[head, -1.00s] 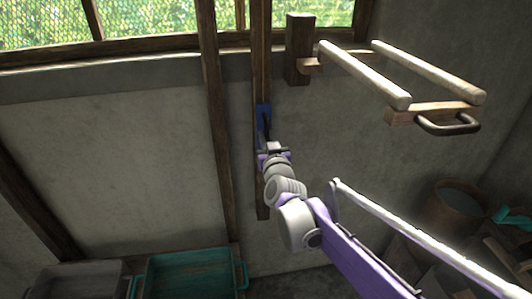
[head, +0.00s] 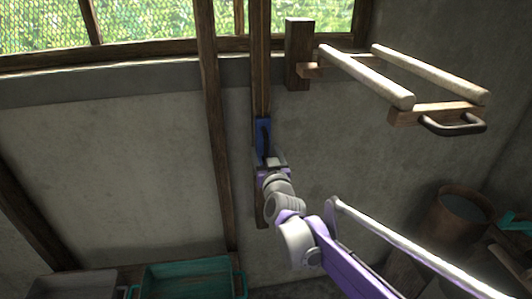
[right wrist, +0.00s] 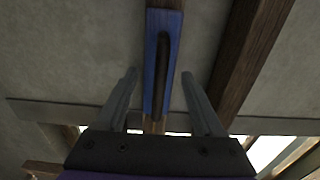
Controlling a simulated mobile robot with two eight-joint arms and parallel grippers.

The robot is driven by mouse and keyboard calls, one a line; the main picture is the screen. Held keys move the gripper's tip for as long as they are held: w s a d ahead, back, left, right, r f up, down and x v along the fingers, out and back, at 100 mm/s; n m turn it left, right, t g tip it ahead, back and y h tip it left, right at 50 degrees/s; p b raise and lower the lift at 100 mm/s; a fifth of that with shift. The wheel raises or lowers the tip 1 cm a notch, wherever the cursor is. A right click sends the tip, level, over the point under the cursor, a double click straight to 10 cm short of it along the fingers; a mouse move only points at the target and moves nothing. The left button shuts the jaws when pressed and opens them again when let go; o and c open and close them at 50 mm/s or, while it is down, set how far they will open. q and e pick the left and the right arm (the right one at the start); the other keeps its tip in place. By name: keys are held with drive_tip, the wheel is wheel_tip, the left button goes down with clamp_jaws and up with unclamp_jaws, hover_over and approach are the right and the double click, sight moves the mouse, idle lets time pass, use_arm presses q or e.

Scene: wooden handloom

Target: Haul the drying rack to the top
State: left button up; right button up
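The drying rack (head: 432,115) hangs at the upper right in the head view, with two pale poles, a wooden crosspiece and a dark metal handle (head: 455,127). A blue plate (head: 263,132) sits on a vertical wooden track on the wall. In the right wrist view, the plate (right wrist: 152,95) carries a long dark bar handle (right wrist: 160,75). My right gripper (right wrist: 159,73) is at this plate. Its two fingers stand apart on either side of the bar, with visible gaps. In the head view, the arm partly hides the plate's lower end. My left gripper is out of view.
A dark wooden post (head: 216,140) runs down the wall left of the track. A teal crate (head: 190,268) and a grey crate (head: 75,288) stand at the lower left. A brown bucket (head: 462,215) stands at the lower right. A window lies above.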

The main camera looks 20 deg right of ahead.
drive_tip(key=o, duration=0.4)
drive_tip(key=v, duration=0.7)
drive_tip(key=shift+a, duration=0.1)
idle(0.4)
